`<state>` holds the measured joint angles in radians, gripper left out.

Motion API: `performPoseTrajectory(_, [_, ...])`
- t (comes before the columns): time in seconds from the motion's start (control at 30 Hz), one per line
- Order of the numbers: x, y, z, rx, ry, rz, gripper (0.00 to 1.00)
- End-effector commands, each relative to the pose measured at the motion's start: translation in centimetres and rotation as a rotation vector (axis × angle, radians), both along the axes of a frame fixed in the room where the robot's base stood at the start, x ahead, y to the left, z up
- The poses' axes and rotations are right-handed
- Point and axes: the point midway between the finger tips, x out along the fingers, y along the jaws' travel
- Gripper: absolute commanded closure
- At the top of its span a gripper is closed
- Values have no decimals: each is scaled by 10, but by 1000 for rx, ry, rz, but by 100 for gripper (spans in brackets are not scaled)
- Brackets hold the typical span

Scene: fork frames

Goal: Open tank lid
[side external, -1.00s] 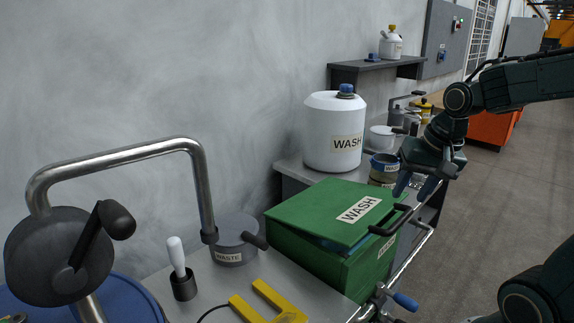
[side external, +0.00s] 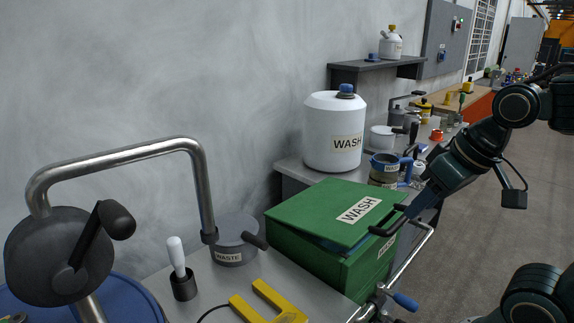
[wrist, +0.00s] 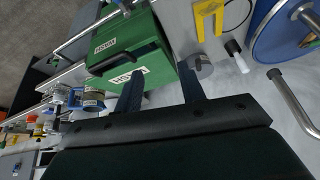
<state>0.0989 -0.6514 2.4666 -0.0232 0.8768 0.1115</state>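The green wash tank (side external: 357,273) stands on the bench. Its green lid (side external: 318,208), with a WASH label, lies on top with a narrow dark gap along the near edge. A black bar handle (side external: 388,221) sticks out at the lid's right front edge. My gripper (side external: 416,207) is just behind and right of that handle, partly hidden. In the wrist view my gripper (wrist: 160,72) has its two fingers spread wide with nothing held. The tank (wrist: 137,35) and the black handle (wrist: 112,62) lie beyond the left finger. I cannot tell whether a finger touches the lid.
A white wash jug (side external: 331,140) and small wash pots (side external: 385,170) stand behind the tank. A metal rail with a blue-handled valve (side external: 404,300) runs along the front. A grey waste pot (side external: 234,240) and yellow fork piece (side external: 268,302) are left. The aisle floor right is clear.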

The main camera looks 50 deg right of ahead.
Motion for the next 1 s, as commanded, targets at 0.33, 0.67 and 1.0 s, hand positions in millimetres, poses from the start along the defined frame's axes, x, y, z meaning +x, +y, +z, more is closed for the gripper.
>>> performPoseTrajectory(0.33, [-13,11,2,-39,-27,119,60])
performPoseTrajectory(0.67, [-14,11,2,-42,-28,128,60])
performPoseTrajectory(1.0, [-4,4,5,-14,0,41,60])
